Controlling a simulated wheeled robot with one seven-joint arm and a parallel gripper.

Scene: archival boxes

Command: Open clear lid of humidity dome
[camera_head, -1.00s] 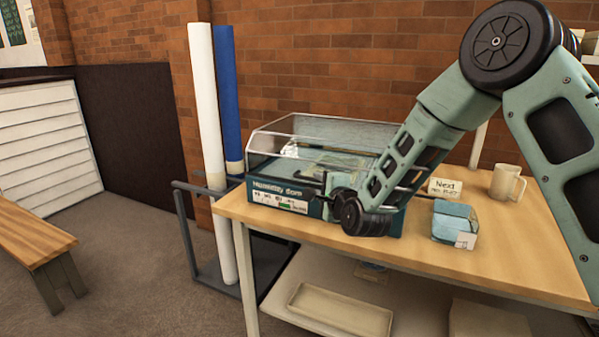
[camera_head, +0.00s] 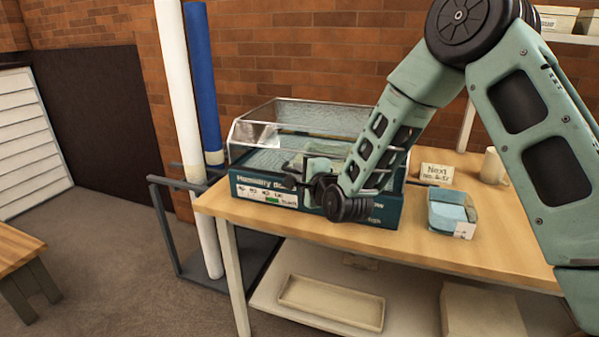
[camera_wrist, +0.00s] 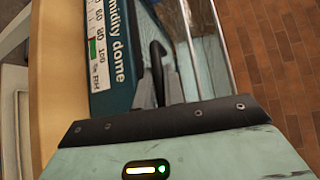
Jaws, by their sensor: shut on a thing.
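The humidity dome is a dark teal box (camera_head: 290,194) with a label and a coloured scale on its front, standing on the wooden table. Its clear lid (camera_head: 325,118) has shiny metal edges and sits above the base; its front looks slightly raised, but my arm hides part of that edge. The box front also shows in the wrist view (camera_wrist: 118,58), beside the lid's metal rim (camera_wrist: 213,45). My gripper (camera_wrist: 160,80) is shut on the black handle (camera_wrist: 157,56) at the front of the dome. In the head view my wrist hides most of the handle.
A clear container with blue contents (camera_head: 452,213) stands right of the dome, before a "Next" card (camera_head: 437,173). A mug (camera_head: 493,166) is farther right. White and blue rolls (camera_head: 203,85) stand left of the table (camera_head: 400,236). A brick wall is behind.

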